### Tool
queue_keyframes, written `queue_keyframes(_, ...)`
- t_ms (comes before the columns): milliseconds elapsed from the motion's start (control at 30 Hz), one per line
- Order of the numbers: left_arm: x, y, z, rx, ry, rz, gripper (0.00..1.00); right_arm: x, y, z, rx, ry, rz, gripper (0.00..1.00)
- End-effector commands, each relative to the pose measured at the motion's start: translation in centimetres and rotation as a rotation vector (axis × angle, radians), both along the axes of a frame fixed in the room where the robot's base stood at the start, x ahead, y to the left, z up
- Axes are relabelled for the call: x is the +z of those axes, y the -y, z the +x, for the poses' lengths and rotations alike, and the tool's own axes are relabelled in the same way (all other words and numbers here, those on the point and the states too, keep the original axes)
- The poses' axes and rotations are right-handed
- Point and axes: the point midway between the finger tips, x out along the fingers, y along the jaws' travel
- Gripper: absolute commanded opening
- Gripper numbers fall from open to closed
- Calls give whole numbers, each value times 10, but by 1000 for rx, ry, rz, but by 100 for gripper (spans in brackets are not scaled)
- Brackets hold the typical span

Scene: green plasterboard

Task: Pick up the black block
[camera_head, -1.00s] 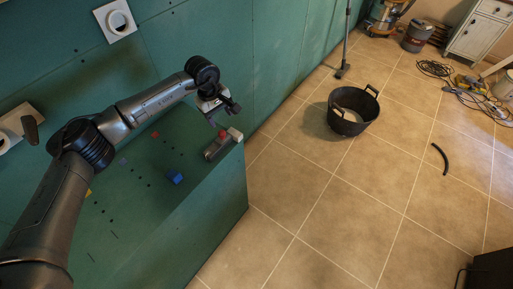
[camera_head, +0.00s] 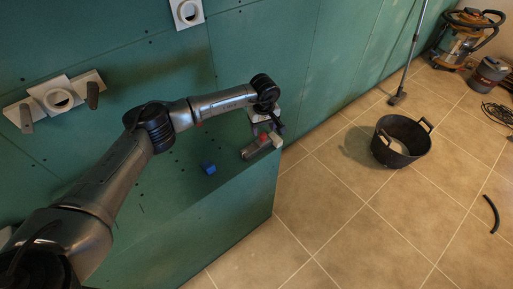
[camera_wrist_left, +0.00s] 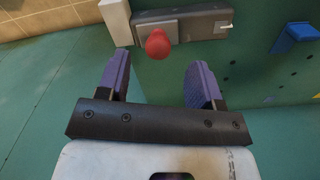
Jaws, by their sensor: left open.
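The only dark block I can make out is a long dark grey one (camera_head: 257,149) near the right edge of the green board ledge. Its near-black and grey body (camera_wrist_left: 185,25) also shows in the wrist view, with a red knob and a white piece at its left end. My left gripper (camera_head: 271,128) is open just above this block and partly covers it. In the wrist view the two purple-grey fingers (camera_wrist_left: 160,63) point toward the block, with the red knob between their tips and nothing held. I cannot tell whether they touch it. My right gripper is out of view.
A blue block (camera_head: 208,168) lies left of the dark block on the green ledge (camera_head: 235,195). White wall fittings (camera_head: 58,97) sit on the green wall behind my left arm. A black bucket (camera_head: 401,142) stands on the tiled floor (camera_head: 340,215), away from the ledge.

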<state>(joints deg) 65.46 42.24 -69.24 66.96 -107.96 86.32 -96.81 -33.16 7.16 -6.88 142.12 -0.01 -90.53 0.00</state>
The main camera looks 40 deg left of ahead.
Motion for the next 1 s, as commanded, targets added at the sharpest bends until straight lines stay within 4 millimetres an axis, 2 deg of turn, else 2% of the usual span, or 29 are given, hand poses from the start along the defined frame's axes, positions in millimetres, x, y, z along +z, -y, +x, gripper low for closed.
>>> queue_keyframes(400, -47, 1, 1, 1, -3, -1, 60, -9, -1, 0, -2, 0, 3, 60)
queue_keyframes(667, -50, 1, 1, 0, 0, -1, 60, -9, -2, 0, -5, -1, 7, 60)
queue_keyframes(1000, -50, 1, 1, 0, 0, -1, 28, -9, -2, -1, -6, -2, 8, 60)
